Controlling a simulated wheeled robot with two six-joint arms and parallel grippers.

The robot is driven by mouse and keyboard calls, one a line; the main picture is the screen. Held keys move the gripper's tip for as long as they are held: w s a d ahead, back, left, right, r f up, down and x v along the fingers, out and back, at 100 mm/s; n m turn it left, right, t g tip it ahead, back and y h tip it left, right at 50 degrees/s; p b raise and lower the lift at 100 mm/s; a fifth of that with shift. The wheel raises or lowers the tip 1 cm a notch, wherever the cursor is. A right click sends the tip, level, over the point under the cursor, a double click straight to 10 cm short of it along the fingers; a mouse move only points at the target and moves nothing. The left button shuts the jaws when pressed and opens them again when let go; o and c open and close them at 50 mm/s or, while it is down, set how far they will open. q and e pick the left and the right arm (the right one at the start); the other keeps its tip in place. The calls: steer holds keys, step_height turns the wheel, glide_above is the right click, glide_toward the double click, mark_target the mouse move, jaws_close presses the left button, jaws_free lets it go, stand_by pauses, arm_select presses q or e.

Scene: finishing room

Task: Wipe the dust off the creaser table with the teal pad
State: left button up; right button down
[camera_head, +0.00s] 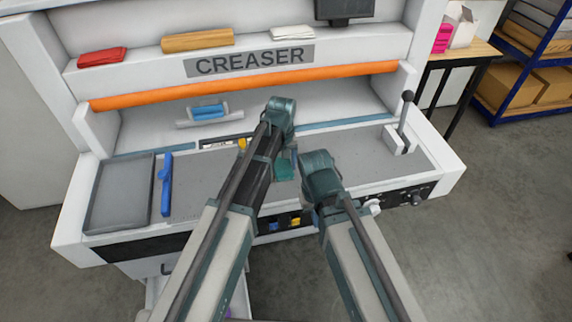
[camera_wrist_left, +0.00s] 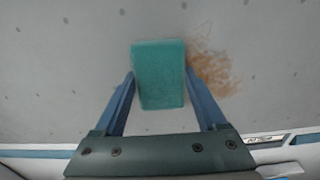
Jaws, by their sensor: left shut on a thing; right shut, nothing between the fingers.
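The teal pad (camera_wrist_left: 160,75) is between the two blue fingers of my left gripper (camera_wrist_left: 160,88) in the left wrist view, and the fingers are shut on it. In the head view the pad (camera_head: 285,168) shows partly behind my arms, over the grey creaser table (camera_head: 335,140). A patch of orange-brown dust (camera_wrist_left: 220,70) lies on the table just right of the pad in the wrist view. In the head view I cannot make this patch out. I cannot tell whether the pad touches the surface. My right gripper (camera_head: 309,197) is shut and empty near the table's front, its fingertips mostly hidden.
A grey tray (camera_head: 120,195) and a blue bar (camera_head: 166,185) lie at the table's left. A black-knobbed lever (camera_head: 405,120) stands at the right. An orange roller (camera_head: 245,85) spans the back. Knobs (camera_head: 395,200) line the front edge. The table right of my arms is largely clear.

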arm_select(q)
steer(key=shift+s+a+r, duration=0.1)
steer(key=shift+s+a, duration=0.1)
steer(key=shift+a, duration=0.4)
steer(key=shift+s+a, duration=0.2)
steer(key=shift+a, duration=0.4)
steer(key=shift+s+a, duration=0.25)
steer(key=shift+a, duration=0.55)
steer(key=shift+s+a, duration=0.25)
steer(key=shift+a, duration=0.55)
steer(key=shift+a, duration=0.15)
